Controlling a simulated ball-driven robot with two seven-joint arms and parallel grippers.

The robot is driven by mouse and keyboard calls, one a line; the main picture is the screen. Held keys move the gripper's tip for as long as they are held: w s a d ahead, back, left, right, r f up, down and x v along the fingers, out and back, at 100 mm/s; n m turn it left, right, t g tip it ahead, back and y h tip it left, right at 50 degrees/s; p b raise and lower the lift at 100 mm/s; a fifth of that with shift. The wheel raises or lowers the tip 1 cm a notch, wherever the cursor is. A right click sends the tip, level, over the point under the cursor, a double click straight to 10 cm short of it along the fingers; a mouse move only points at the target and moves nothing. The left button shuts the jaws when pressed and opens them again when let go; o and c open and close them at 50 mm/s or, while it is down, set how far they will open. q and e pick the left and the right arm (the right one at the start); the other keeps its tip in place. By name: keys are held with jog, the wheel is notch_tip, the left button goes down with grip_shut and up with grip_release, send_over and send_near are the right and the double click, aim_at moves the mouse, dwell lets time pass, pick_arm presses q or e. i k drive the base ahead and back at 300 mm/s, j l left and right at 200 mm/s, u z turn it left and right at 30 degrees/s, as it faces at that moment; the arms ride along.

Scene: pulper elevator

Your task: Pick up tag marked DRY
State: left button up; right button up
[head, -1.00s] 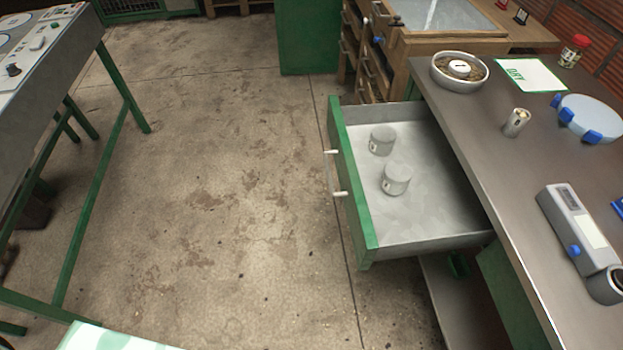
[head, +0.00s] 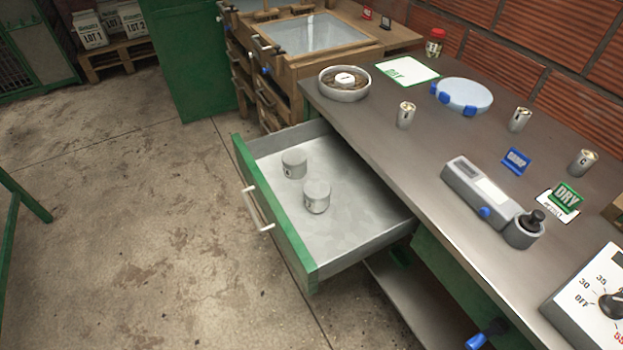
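The tag marked DRY (head: 566,198) is a small green sign with white letters. It stands on the right part of the metal bench (head: 385,142), on or beside a small white card (head: 551,207). A blue tag marked DAMP (head: 516,161) stands to its left and farther back. A flat white sheet with a green edge, marked DRY (head: 407,70), lies at the back left of the bench. Neither of my grippers shows clearly in the head view.
A grey meter (head: 478,187) with a round cup lies in front of the DRY tag. A dial box (head: 597,309) stands at the right. Small cans, a round dish (head: 344,83) and a blue-clipped disc (head: 466,95) share the bench. An open drawer (head: 303,259) juts out, holding two grey cylinders.

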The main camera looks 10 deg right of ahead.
aim_at(563, 197)
jog(key=k+z, duration=0.1)
jog(key=z, duration=1.85)
